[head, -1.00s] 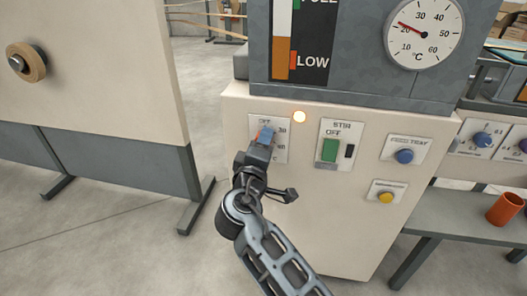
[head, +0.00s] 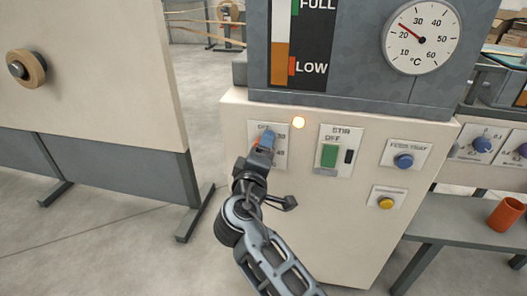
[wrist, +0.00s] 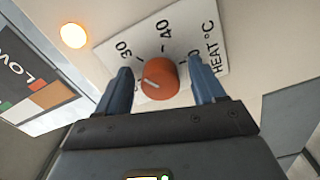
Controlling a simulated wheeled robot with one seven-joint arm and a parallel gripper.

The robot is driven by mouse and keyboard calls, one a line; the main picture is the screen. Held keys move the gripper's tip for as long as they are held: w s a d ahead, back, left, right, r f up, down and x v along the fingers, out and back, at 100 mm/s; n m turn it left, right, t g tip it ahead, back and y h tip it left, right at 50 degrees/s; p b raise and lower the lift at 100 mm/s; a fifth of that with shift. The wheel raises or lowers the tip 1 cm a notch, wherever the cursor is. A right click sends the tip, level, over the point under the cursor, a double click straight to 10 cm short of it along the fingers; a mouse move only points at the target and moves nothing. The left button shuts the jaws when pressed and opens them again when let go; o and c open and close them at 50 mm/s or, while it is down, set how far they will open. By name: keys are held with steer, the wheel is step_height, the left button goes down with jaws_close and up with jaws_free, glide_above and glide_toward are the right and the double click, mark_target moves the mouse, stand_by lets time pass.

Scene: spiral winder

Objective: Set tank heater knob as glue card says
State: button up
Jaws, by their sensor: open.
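The heater knob (wrist: 160,78) is orange-red with a pale pointer line, on a white plate (wrist: 218,42) marked 30, 40 and HEAT °C. In the head view my gripper (head: 265,139) covers most of the knob. A lit orange lamp (head: 298,122) sits above the plate's right corner. I cannot make out a glue card.
A green STIR switch (head: 329,155), a blue FEED TRAY knob (head: 403,161) and a yellow button (head: 386,203) lie to the right. An orange cup (head: 505,213) stands on the bench at right.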

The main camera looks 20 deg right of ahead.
steer(key=p+v, duration=0.1)
steer(key=v, duration=0.6)
steer(key=shift+s+a, duration=0.25)
steer(key=shift+s, duration=0.05)
